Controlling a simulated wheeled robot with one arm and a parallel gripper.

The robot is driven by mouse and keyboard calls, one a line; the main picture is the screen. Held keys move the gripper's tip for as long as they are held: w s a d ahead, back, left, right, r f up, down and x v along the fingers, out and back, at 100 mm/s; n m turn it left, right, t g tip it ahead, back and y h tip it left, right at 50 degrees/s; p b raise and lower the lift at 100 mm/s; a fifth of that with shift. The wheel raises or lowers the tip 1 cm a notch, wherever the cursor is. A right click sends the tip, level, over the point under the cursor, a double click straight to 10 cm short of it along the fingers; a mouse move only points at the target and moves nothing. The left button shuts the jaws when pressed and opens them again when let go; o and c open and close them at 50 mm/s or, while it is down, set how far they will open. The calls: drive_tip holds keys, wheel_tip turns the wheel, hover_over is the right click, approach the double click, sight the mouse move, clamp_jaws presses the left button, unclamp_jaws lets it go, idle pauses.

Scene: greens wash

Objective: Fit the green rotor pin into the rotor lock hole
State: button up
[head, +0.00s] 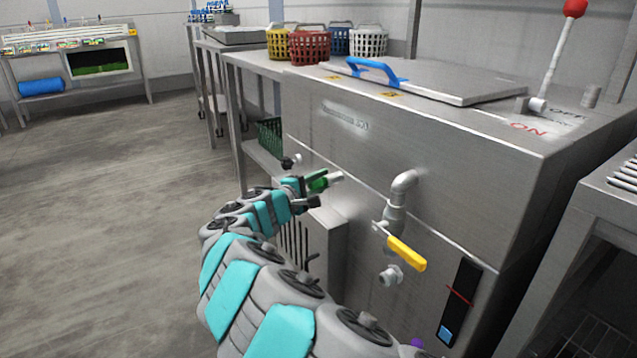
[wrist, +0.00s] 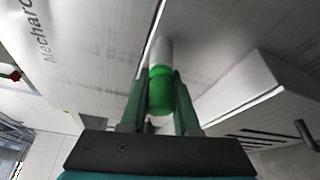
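The green rotor pin (wrist: 161,92) has a green body and a pale grey tip. My gripper (wrist: 160,76) is shut on the green body, with one finger on each side. In the head view the pin (head: 335,178) points right from my gripper (head: 320,183), towards the steel front of the washer (head: 430,150). In the wrist view the tip lies close to a seam in the steel panel. I cannot tell whether it touches the panel or is in a hole. I cannot make out the rotor lock hole in either view.
A bent pipe (head: 404,181) and a yellow valve handle (head: 406,253) stick out right of my gripper. A black knob (head: 287,163) is just left of it. A vented grey box (head: 325,240) sits below. The floor at left is clear.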

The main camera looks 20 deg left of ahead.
drive_tip(key=o, duration=0.5)
